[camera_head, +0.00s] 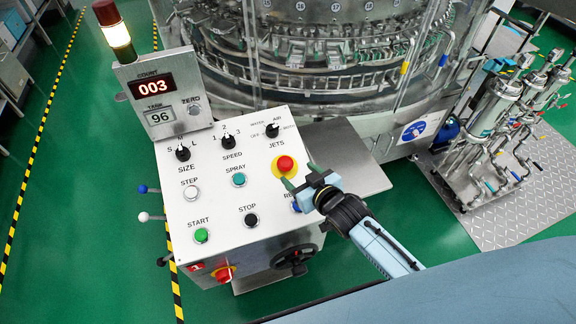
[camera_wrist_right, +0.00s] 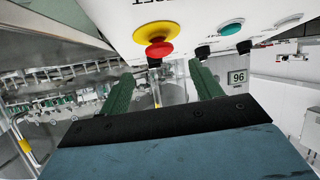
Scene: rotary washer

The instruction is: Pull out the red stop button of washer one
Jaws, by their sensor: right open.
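The red stop button (camera_head: 285,164) sits on a yellow round base at the right side of the washer's white control panel (camera_head: 215,215). In the right wrist view the red button (camera_wrist_right: 158,48) shows just beyond the fingertips, roughly centred between them. My right gripper (camera_head: 299,176) is open and empty, its green fingers pointing at the button from the lower right. In the right wrist view the gripper (camera_wrist_right: 161,73) shows a clear gap between its fingers, and neither seems to touch the button. My left gripper is not in view.
A blue button (camera_head: 297,207) is partly hidden beside my right gripper. A second red knob (camera_head: 223,273) with yellow is on the panel's lower front, next to a black handwheel (camera_head: 294,260). Selector knobs and several buttons crowd the panel. The round washer (camera_head: 320,60) stands behind.

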